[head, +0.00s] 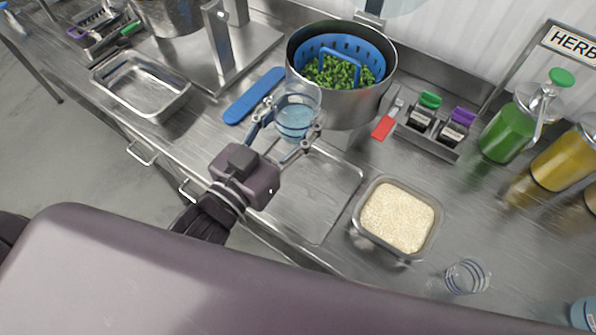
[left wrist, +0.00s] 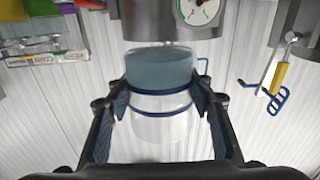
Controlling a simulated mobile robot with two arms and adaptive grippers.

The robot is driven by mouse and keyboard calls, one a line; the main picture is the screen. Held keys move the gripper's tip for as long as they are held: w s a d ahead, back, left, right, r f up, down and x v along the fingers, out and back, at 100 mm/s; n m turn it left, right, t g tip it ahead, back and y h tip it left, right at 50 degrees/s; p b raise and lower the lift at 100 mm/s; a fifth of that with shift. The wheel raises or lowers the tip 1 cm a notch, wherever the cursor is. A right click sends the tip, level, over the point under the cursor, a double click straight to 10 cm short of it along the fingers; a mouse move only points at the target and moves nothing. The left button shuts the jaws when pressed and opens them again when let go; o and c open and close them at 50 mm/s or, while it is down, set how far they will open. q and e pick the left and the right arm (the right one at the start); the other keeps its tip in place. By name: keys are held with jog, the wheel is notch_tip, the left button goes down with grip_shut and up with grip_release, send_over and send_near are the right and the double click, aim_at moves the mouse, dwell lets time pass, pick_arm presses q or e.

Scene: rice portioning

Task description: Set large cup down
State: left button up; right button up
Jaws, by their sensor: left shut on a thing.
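The large cup (head: 297,112) is clear, with blue bands and bluish contents in its lower part. My left gripper (head: 284,134) is shut around its sides. The cup looks about upright, in front of the steel pot (head: 345,108). I cannot tell whether its base touches anything. The left wrist view shows the cup (left wrist: 160,127) between both fingers, with the blue-grey contents toward the top of that picture. A smaller clear banded cup (head: 466,276) stands alone on the counter at lower right. My right gripper is not in view.
The pot holds a blue strainer (head: 357,47) with green pieces. A rice pan (head: 358,232) sits right of a flat metal plate (head: 325,198). A blue board (head: 254,96), an empty steel tray (head: 148,101) and green (head: 508,131) and yellow (head: 562,160) bottles stand around. The plate looks bare.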

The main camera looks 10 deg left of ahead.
aim_at(294, 142)
pick_arm(q)
jog(key=shift+s+d+r, duration=0.1)
jog(key=shift+s+d, duration=0.1)
jog(key=shift+d, duration=0.25)
jog(key=f, duration=0.1)
jog(key=f+b, duration=0.2)
jog(key=shift+s+d+f+h, duration=0.1)
jog(key=shift+d+f+h, duration=0.15)
jog(key=shift+f+h, duration=0.05)
notch_tip(294, 142, down, 11)
jog(key=shift+a+r, duration=0.1)
notch_tip(294, 142, down, 2)
jog(key=shift+f, duration=1.55)
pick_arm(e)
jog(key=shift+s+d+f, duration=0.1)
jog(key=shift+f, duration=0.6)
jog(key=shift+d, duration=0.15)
